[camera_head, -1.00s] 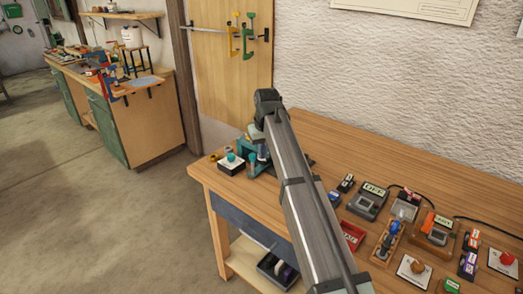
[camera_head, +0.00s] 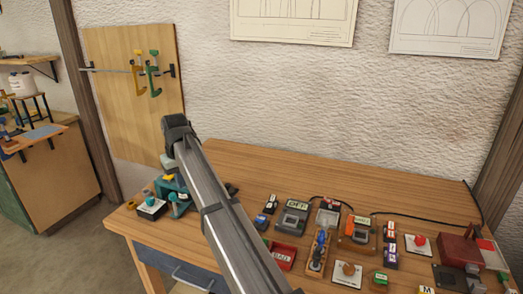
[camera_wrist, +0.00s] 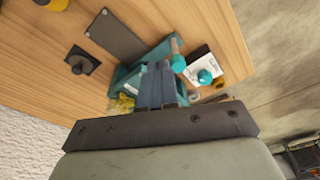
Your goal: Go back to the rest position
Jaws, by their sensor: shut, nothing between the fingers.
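My arm reaches from the bottom of the head view up to the left end of the wooden workbench (camera_head: 230,155). My gripper (camera_wrist: 155,75) shows in the wrist view as two dark fingers close together with nothing between them. It is over a teal device (camera_wrist: 125,75) on the bench top, and I cannot tell whether it touches it. The same teal device shows in the head view (camera_head: 178,197), partly behind my arm. In the head view the fingertips are hidden or too small to make out.
A white box with a teal knob (camera_head: 151,206) stands beside the device at the bench's left end. Several switches and buttons, including a red button (camera_head: 418,242), cover the right of the bench. A board with clamps (camera_head: 135,95) stands behind. Open floor lies left.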

